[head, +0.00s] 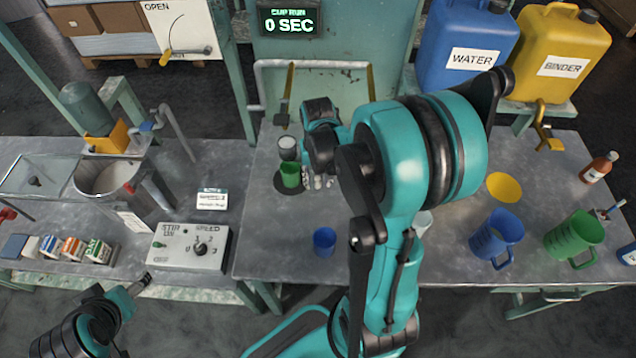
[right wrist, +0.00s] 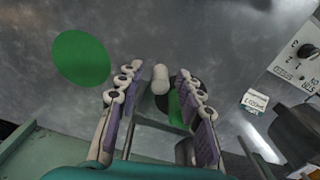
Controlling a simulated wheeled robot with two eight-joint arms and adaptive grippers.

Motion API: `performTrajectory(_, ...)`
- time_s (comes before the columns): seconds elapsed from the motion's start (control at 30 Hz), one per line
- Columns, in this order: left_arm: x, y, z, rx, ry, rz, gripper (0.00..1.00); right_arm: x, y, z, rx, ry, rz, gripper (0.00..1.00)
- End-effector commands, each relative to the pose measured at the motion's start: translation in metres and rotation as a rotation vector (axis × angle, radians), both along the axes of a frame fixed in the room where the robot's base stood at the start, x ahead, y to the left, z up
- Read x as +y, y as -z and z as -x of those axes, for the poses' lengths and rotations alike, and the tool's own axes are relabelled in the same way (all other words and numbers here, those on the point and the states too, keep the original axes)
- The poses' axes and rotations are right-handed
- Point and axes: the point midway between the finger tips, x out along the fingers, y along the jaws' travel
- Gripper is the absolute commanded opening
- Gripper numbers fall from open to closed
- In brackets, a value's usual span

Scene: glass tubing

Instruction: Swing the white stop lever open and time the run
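A small cup (head: 288,144) with a pale top stands above a green cup (head: 290,176) at the left of the right-hand bench. The green cup is on a dark round base (head: 287,188). My right gripper (head: 319,181) is just right of the green cup, partly hidden by my arm. In the right wrist view its fingers are apart, with a white rounded piece (right wrist: 160,77) between them; I cannot tell whether this is the stop lever or whether a finger touches it. The timer (head: 289,20) reads 0 SEC. My left gripper (head: 138,286) is low at left, its fingers unclear.
A blue cup (head: 325,241), blue jug (head: 496,238), green jug (head: 574,238) and yellow disc (head: 503,187) are on the bench. A green disc (right wrist: 80,58) shows in the wrist view. A stirrer control box (head: 190,246) sits left of a gap between benches.

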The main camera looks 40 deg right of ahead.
Motion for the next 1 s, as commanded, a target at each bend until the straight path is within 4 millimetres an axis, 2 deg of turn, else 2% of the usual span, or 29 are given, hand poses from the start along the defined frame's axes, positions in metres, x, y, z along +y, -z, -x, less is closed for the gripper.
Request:
performTrajectory(0.1, 0.0000, 0.0033, 0.0000, 0.000, 0.000, 0.000, 0.69, 0.0000, 0.0082, -0.0001, 0.000, 0.000, 0.000, 0.37)
performTrajectory(0.37, 0.0000, 0.0027, -0.0001, 0.000, 0.000, 0.000, 0.69, 0.0001, 0.0086, 0.0000, 0.000, 0.000, 0.000, 0.37)
performTrajectory(0.5, 0.0000, 0.0027, -0.0001, 0.000, 0.000, 0.000, 0.69, 0.0001, 0.0085, 0.0000, -0.001, 0.000, 0.000, 0.02)
performTrajectory(0.53, 0.0000, 0.0027, -0.0001, 0.000, 0.000, 0.000, 0.69, 0.0001, 0.0085, 0.0000, -0.001, 0.000, 0.000, 0.00)
performTrajectory(1.0, 0.0000, 0.0035, -0.0001, 0.000, 0.000, 0.000, 0.69, -0.0045, 0.0086, 0.0036, -0.001, -0.064, 0.000, 0.00)
